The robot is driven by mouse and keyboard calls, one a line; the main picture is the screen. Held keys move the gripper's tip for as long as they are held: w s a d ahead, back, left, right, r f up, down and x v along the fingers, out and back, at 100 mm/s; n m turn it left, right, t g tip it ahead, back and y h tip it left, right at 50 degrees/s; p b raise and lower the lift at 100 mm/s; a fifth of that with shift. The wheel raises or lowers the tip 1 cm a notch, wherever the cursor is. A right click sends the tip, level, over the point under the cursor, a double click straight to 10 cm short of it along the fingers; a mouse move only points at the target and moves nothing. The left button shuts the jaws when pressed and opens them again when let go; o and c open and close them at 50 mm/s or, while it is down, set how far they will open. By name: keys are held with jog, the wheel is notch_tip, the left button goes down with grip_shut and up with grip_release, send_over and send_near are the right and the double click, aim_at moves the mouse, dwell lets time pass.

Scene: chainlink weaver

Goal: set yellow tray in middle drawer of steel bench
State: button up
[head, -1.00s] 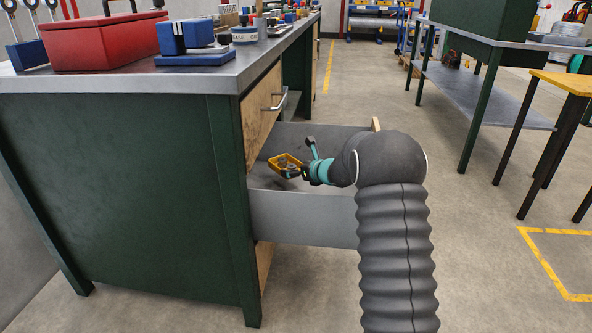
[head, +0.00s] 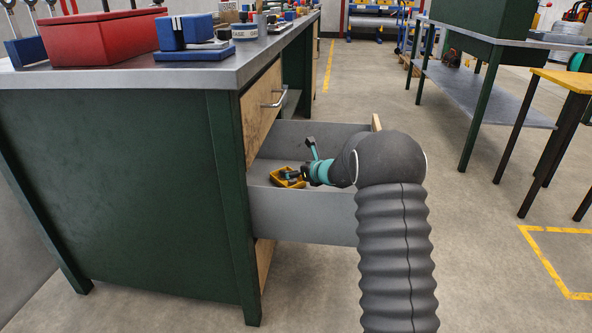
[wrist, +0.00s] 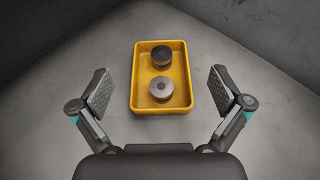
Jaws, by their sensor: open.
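The yellow tray (head: 287,178) lies inside the pulled-out middle drawer (head: 305,215) of the steel bench (head: 130,190). In the wrist view the yellow tray (wrist: 139,90) rests flat on the grey drawer floor (wrist: 160,145) and holds two round metal pieces, one dark (wrist: 161,57) and one bright (wrist: 161,88). My gripper (wrist: 160,88) is open, with one finger on each side of the tray and a gap on both sides. In the head view my gripper (head: 302,174) is down inside the drawer beside the tray, and partly hides it.
The closed drawer above, with its handle (head: 280,98), overhangs the back of the open drawer. The benchtop holds a red toolbox (head: 105,38) and a blue vise (head: 190,35).

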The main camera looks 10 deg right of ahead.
jog(key=shift+r, duration=0.4)
jog(key=shift+r+p, duration=0.55)
jog(key=shift+p, duration=0.15)
jog(key=v, duration=0.7)
jog(key=shift+s+d+f, duration=0.15)
jog(key=shift+s+f, duration=0.05)
jog(key=shift+f, duration=0.1)
jog(key=shift+r, duration=0.1)
